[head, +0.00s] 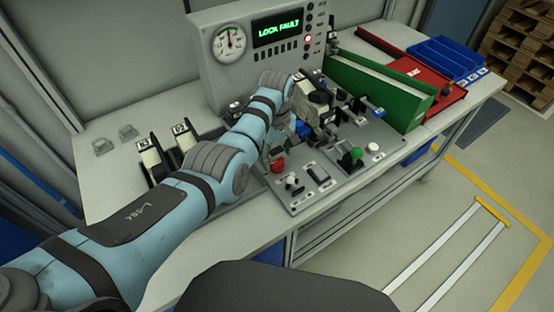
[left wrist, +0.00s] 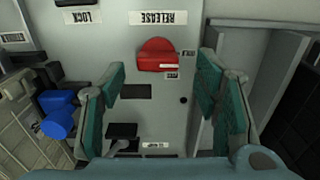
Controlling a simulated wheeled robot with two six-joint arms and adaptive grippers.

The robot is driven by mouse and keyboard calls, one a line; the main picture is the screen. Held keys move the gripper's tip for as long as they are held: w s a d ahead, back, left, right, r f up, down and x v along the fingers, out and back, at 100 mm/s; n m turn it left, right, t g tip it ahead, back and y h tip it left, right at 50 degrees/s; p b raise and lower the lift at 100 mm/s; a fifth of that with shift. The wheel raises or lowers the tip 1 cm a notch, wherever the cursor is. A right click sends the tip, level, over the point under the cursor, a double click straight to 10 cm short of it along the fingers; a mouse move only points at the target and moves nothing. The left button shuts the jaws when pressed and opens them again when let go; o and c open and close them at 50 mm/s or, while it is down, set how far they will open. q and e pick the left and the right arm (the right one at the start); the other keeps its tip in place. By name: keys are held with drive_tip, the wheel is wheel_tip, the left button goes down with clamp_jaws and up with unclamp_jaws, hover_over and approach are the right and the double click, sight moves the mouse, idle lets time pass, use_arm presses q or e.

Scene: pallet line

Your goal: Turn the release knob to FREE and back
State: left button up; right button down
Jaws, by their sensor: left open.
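The red release knob (left wrist: 157,55) is in the left wrist view, beside a RELEASE label (left wrist: 164,18) that reads upside down. Small labels sit at its edge, too small to read. My left gripper (left wrist: 163,68) is open, its green-padded fingers apart on either side of the knob in the picture, with nothing between them touching. I cannot tell how far above the panel they are. In the head view my left gripper (head: 320,108) is over the control panel (head: 340,172) and hides part of it. A red knob (head: 277,166) shows beside my arm; I cannot tell whether it is the same one.
A console with a gauge (head: 229,42) and a LOCK FAULT display (head: 278,31) stands behind; a red lamp (head: 308,39) is lit. A green bin (head: 378,92), red tray (head: 440,95) and blue bins (head: 445,60) are at right. A blue knob (left wrist: 57,115) is near the left finger.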

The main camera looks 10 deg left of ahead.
sight(277, 166)
use_arm(q)
drive_tip(key=f, duration=0.2)
drive_tip(key=shift+w+d+f+b, duration=0.1)
drive_tip(key=shift+w+f+b, duration=0.2)
drive_tip(key=shift+w, duration=0.1)
drive_tip(key=shift+s+r, duration=0.2)
drive_tip(key=shift+s, duration=0.15)
drive_tip(key=shift+s+r, duration=0.1)
drive_tip(key=shift+s, duration=0.05)
drive_tip(key=shift+c, duration=0.2)
drive_tip(key=c, duration=1.1)
use_arm(e)
drive_tip(key=shift+w+f, duration=0.5)
drive_tip(key=shift+w, duration=0.05)
